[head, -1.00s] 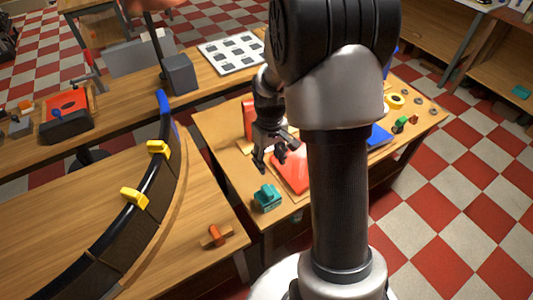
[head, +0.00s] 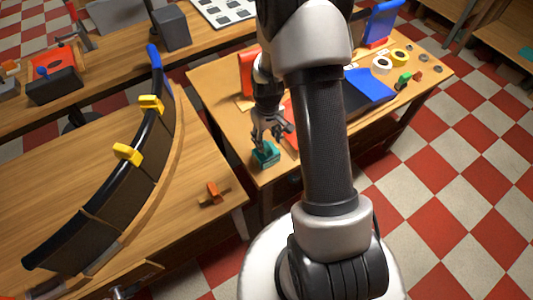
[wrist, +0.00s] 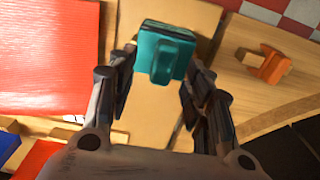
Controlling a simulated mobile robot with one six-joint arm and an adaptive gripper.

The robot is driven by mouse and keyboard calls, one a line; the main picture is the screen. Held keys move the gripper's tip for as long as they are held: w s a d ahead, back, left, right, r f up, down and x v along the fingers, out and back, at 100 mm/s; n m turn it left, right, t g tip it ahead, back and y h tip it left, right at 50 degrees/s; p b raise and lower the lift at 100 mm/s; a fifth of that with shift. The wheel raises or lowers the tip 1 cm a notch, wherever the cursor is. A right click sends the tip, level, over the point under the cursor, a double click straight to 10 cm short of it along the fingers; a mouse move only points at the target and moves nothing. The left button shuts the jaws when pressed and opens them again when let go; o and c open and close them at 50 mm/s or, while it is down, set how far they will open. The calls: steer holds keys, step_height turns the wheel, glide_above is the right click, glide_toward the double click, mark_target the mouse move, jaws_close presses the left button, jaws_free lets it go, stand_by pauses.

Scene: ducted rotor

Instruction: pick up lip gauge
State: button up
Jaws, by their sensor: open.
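A small teal stepped block (head: 265,157), seemingly the lip gauge, sits on the near left corner of the wooden table (head: 222,98). My gripper (head: 268,141) is right above it, fingers pointing down. The fingers are open, and I see no clear contact with the block. The head view hides part of the fingertips' relation to it.
A red panel (wrist: 45,60) lies beside the gripper on the same table. A blue tray (head: 370,86) and tape rolls (head: 382,64) are farther right. The neighbouring table holds a curved dark duct section (head: 125,190) with yellow clamps (head: 127,154) and an orange-and-wood piece (head: 213,192).

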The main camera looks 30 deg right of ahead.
mark_target(266, 146)
steer(key=f, duration=0.1)
steer(key=f+b, duration=0.1)
steer(key=f, duration=0.2)
steer(key=shift+a+f+b, duration=0.25)
steer(key=shift+f+b, duration=0.05)
steer(key=shift+s+r, duration=0.1)
steer(key=shift+c, duration=0.6)
jaws_close()
